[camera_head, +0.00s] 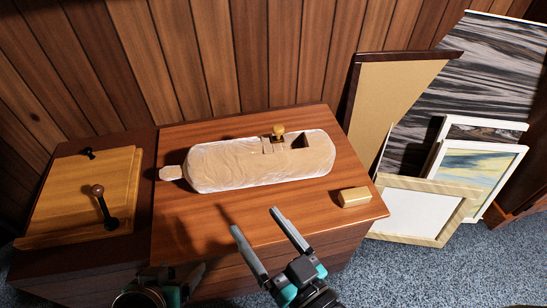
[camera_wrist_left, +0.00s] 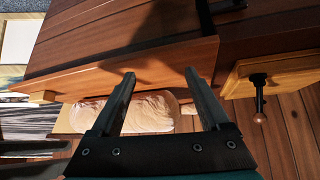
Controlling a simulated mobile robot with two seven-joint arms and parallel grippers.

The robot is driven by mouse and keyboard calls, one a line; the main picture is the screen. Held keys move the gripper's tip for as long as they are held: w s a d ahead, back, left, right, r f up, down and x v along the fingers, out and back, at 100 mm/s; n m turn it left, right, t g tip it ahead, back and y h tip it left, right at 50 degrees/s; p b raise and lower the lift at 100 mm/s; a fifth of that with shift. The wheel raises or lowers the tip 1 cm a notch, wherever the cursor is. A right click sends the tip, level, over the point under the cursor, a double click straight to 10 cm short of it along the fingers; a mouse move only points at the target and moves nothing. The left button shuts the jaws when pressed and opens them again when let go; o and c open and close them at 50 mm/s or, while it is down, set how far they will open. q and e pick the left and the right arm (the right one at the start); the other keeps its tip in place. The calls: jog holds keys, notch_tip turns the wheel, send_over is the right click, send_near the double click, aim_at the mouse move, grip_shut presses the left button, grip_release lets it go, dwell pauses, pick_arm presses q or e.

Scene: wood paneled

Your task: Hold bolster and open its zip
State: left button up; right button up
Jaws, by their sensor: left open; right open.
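The bolster (camera_head: 250,165) is a pale, wrinkled cylinder lying lengthwise on the wooden chest top, with a flat tab (camera_head: 171,173) at its left end. A yellow knob-like zip pull (camera_head: 278,131) stands up on its back right side, beside a dark opening (camera_head: 300,141). The bolster also shows in the left wrist view (camera_wrist_left: 150,112), partly hidden by a finger. My left gripper (camera_head: 176,270) is in front of the chest at the bottom edge, open and empty (camera_wrist_left: 159,73). My right gripper (camera_head: 258,220) is open and empty, near the front edge, apart from the bolster.
A small yellow block (camera_head: 355,197) lies at the chest top's right front. Framed pictures (camera_head: 440,195) lean at the right. Wood paneling (camera_head: 240,55) rises close behind the bolster.

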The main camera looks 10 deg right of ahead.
pick_arm(q)
jog(key=s+a+f+g+y+p, duration=0.1)
jog(key=s+a+f+g+p, duration=0.2)
jog(key=shift+a+f, duration=0.15)
jog(key=shift+f, duration=0.05)
pick_arm(e)
notch_tip(320, 180, up, 3)
jog(key=shift+f, duration=0.1)
dwell(0.3)
